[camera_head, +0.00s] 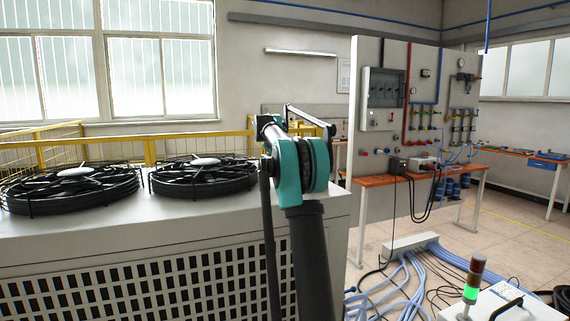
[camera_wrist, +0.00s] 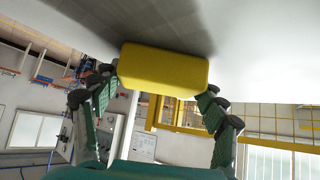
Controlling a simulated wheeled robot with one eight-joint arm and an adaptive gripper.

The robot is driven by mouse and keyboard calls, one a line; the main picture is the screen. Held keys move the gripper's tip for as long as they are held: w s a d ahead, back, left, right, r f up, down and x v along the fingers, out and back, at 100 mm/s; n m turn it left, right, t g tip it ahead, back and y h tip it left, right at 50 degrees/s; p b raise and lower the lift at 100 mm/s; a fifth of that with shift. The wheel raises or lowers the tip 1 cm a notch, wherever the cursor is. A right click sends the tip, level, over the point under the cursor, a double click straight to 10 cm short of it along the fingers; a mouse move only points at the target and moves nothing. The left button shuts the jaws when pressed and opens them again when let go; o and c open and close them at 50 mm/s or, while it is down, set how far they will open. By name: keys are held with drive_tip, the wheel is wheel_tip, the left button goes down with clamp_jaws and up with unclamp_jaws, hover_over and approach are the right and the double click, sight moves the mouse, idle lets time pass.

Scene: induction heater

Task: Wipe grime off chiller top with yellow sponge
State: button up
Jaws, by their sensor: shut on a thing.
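The yellow sponge (camera_wrist: 163,69) is held crosswise between the two fingers of my gripper (camera_wrist: 162,86) in the wrist view. The fingers are shut on its ends. A pale surface (camera_wrist: 265,50), apparently the chiller top, lies just past the sponge; I cannot tell whether they touch. A dark patch on it beside the sponge may be shadow or grime. In the head view the chiller (camera_head: 110,232) is a pale box with a grid side and two black round fans (camera_head: 72,188) on top. My arm stands in front of its right end and hides my gripper and the sponge there.
A yellow railing (camera_head: 120,152) runs behind the chiller. A panel board (camera_head: 368,150) and an orange bench (camera_head: 440,172) stand to the right. Blue hoses (camera_head: 400,275) and a signal light (camera_head: 472,282) on a white box are at front right. The chiller's front top strip is bare.

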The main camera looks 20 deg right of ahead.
drive_tip(key=shift+a, duration=0.6)
drive_tip(key=shift+s+r, duration=0.1)
drive_tip(key=shift+s, duration=1.65)
drive_tip(key=shift+s+d, duration=0.1)
drive_tip(key=shift+s, duration=1.85)
drive_tip(key=shift+s+d, duration=0.2)
drive_tip(key=shift+s, duration=5.15)
drive_tip(key=shift+a+f, duration=0.25)
drive_tip(key=shift+a, duration=0.45)
drive_tip(key=shift+c, duration=0.5)
drive_tip(key=shift+w+a, duration=0.1)
drive_tip(key=shift+w, duration=0.25)
drive_tip(key=shift+w+a+r, duration=0.1)
drive_tip(key=shift+w+a, duration=0.05)
drive_tip(key=shift+w, duration=4.2)
drive_tip(key=shift+w+a, duration=0.1)
drive_tip(key=shift+w, duration=4.2)
